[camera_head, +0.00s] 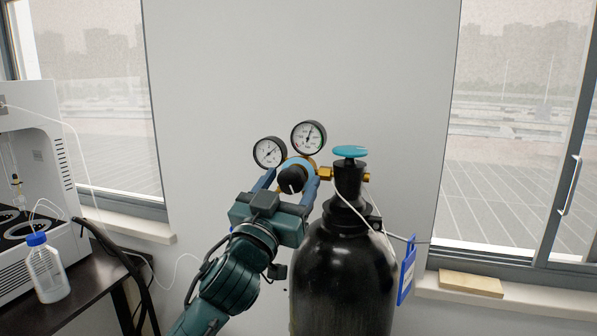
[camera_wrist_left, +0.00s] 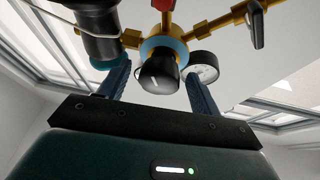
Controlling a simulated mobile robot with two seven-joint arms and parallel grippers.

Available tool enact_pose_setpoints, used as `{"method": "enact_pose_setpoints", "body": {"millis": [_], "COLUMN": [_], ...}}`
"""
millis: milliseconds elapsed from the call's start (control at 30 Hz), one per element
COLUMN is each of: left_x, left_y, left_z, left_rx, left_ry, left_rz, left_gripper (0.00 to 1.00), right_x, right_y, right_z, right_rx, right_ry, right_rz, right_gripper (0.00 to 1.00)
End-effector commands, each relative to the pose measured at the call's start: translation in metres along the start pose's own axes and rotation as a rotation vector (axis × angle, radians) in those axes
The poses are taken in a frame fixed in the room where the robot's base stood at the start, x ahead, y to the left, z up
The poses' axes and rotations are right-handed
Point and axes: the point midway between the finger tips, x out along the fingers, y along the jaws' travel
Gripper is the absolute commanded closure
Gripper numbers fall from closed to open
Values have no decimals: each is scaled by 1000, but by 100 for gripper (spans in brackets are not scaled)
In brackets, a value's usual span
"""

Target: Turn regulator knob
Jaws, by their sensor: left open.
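The regulator knob (camera_head: 292,179) is black with a pale index line, set in front of a blue and brass regulator body. It also shows in the left wrist view (camera_wrist_left: 159,73), at the centre. My left gripper (camera_head: 291,173) is open, with one blue finger on each side of the knob. In the left wrist view its fingers (camera_wrist_left: 155,80) stand apart, with visible gaps to the knob. I cannot tell exactly how deep the knob sits between them. Two round gauges (camera_head: 308,137) (camera_head: 269,152) sit above the regulator. My right gripper is not in view.
A black gas cylinder (camera_head: 343,275) with a teal valve handwheel (camera_head: 350,152) stands just right of my left gripper. A blue tag (camera_head: 406,272) hangs on it. A dark table (camera_head: 85,295) with a blue-capped bottle (camera_head: 46,270) is at left. The wall behind is bare.

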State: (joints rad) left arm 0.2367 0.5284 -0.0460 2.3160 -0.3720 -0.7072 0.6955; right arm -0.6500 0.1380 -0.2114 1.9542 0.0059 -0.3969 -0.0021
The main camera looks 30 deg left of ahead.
Motion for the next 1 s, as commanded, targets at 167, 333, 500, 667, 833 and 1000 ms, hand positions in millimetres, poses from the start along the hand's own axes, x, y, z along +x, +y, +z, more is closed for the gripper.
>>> {"method": "enact_pose_setpoints", "body": {"millis": [167, 333, 500, 667, 833, 1000], "left_x": [-1, -1, -1, -1, -1, -1], "left_y": [0, 0, 0, 0, 0, 0], "left_z": [-3, -3, -3, -3, -3, -3], "left_rx": [1, 1, 1, 1, 1, 0], "left_ry": [-1, -1, -1, -1, -1, -1], "left_rz": [-1, -2, -2, -2, -2, -1], "left_gripper": [36, 36, 41, 54, 68, 80], "right_x": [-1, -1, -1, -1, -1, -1], "right_y": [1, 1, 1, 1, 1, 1], "right_z": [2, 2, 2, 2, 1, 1], "right_rx": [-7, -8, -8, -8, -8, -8], "right_ry": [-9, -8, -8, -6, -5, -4], "right_rz": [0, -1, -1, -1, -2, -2], "right_gripper": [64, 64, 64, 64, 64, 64]}}
